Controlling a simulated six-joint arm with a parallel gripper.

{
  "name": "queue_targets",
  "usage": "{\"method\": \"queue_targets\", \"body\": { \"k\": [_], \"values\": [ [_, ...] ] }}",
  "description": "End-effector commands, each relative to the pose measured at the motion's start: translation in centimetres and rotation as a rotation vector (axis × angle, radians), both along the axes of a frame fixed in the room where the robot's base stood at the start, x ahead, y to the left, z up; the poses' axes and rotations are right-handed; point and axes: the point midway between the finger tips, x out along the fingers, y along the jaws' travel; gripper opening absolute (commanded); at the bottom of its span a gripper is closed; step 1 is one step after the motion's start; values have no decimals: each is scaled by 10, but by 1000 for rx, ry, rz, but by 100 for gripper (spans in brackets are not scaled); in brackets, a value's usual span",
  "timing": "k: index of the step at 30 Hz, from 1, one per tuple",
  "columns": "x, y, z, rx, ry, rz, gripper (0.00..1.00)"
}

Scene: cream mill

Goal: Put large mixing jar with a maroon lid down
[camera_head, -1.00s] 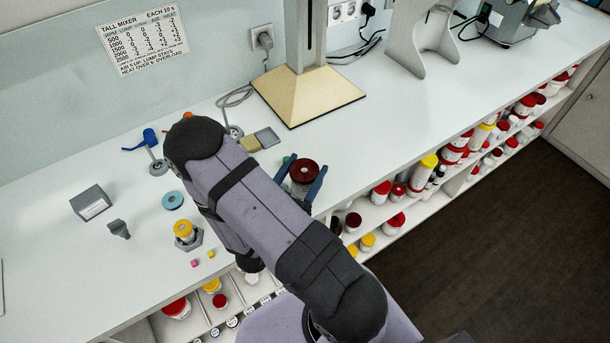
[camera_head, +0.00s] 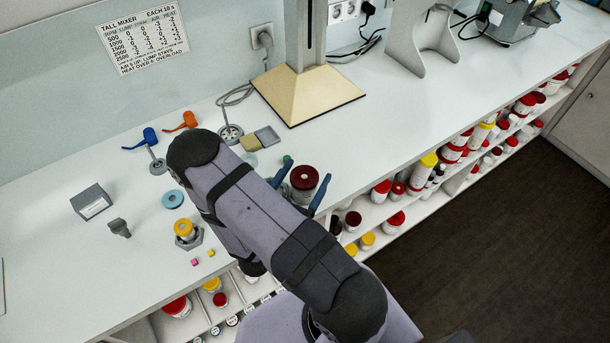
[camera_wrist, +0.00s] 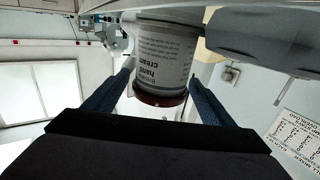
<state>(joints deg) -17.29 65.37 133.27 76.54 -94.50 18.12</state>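The large mixing jar with its maroon lid (camera_head: 304,177) stands upright on the white bench near its front edge, just right of my arm. My gripper (camera_head: 302,183) is open around it. One blue finger is on each side, with small gaps to the jar in the head view. In the wrist view the jar (camera_wrist: 165,55) appears upside down, with a white body lettered "hand cream", between the fingers of my gripper (camera_wrist: 161,75). My arm hides part of the bench around it.
A mixer stand with a beige base (camera_head: 308,92) is behind the jar. Shelves of jars (camera_head: 455,155) run below the front edge.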

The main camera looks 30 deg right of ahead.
Motion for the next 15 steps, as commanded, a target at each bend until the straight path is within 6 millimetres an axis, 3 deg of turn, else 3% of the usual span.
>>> {"method": "queue_targets", "body": {
  "k": [10,15],
  "values": [
    [0,0,5,0,0,0,77],
    [-6,13,1,-1,1,6,77]
  ]
}}
